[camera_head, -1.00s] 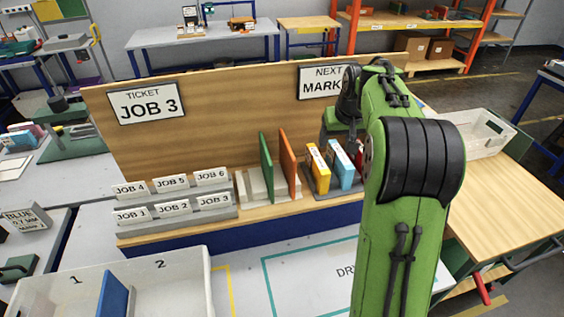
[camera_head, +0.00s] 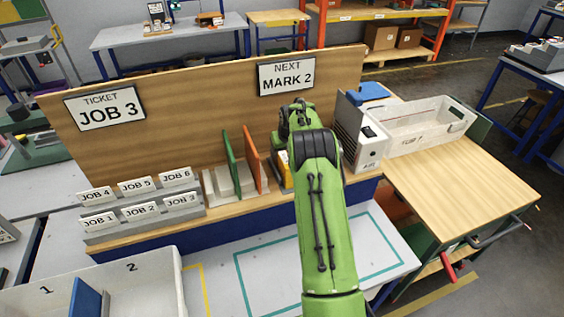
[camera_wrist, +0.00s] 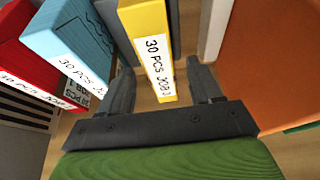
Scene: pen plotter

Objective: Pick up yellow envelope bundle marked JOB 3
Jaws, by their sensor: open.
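The yellow envelope bundle (camera_wrist: 144,22) is upright at the top middle of the wrist view, its white label reading "30 PCS JOB 3". My gripper (camera_wrist: 160,70) is open, with one dark finger on each side of the bundle's near end. I cannot tell whether either finger touches it. In the head view only a sliver of the yellow bundle (camera_head: 283,160) shows beside my green arm, which hides my gripper there. The ticket sign (camera_head: 104,106) reads JOB 3.
A light blue bundle (camera_wrist: 72,38) and a red bundle (camera_wrist: 22,58) stand left of the yellow one. An orange divider (camera_head: 254,158) and a green divider (camera_head: 232,162) stand nearby. A white crate (camera_head: 430,125) is at the right. The wooden table (camera_head: 465,190) is mostly clear.

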